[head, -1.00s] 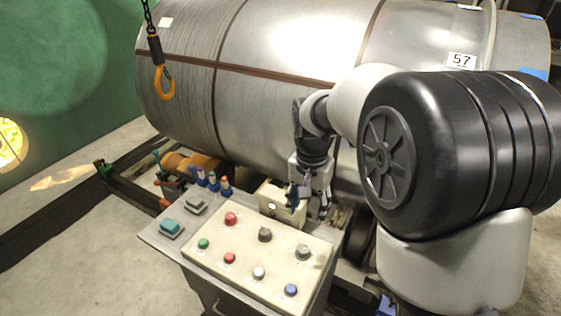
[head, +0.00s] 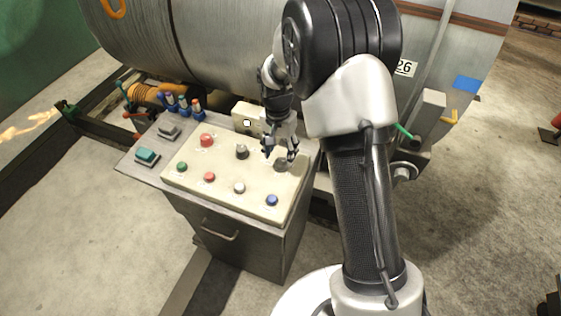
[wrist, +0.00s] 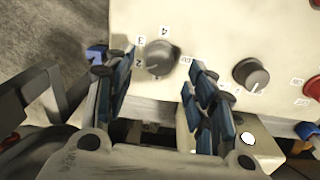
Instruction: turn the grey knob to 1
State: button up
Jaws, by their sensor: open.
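The grey knob (head: 282,165) is at the right of the cream panel (head: 214,177) in the head view, in shadow and partly behind my gripper. In the wrist view the knob (wrist: 160,59) is round and grey, with 2, 3 and 4 readable around it. Its pale mark seems to point towards the 2; I see no 1 clearly. My gripper (head: 281,155) is open and empty, pointing down over the knob. In the wrist view the knob shows between the two fingertips of the gripper (wrist: 160,63). I cannot tell how high the tips are above it.
A second, darker knob (head: 242,151) stands left of the grey one, also seen in the wrist view (wrist: 250,74). Red, green, white and blue buttons share the panel. A small cream box (head: 247,121) stands behind. A large metal roll (head: 200,45) lies beyond the console.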

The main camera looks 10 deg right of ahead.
aim_at(281, 161)
jog(key=shift+f+b, duration=0.35)
jog(key=shift+f, duration=1.7)
jog(key=shift+c, duration=0.2)
jog(key=c, duration=1)
jog(key=shift+c, duration=0.2)
jog(key=shift+n, duration=0.3)
jog(key=n+p, duration=0.1)
jog(key=n, duration=0.4)
jog(key=shift+s+n+p, duration=0.1)
jog(key=shift+n+p, duration=0.2)
jog(key=shift+n, duration=0.1)
jog(key=n+p, duration=0.1)
jog(key=n, duration=0.4)
jog(key=shift+d, duration=0.1)
jog(key=shift+n, duration=0.4)
jog(key=o, duration=1.1)
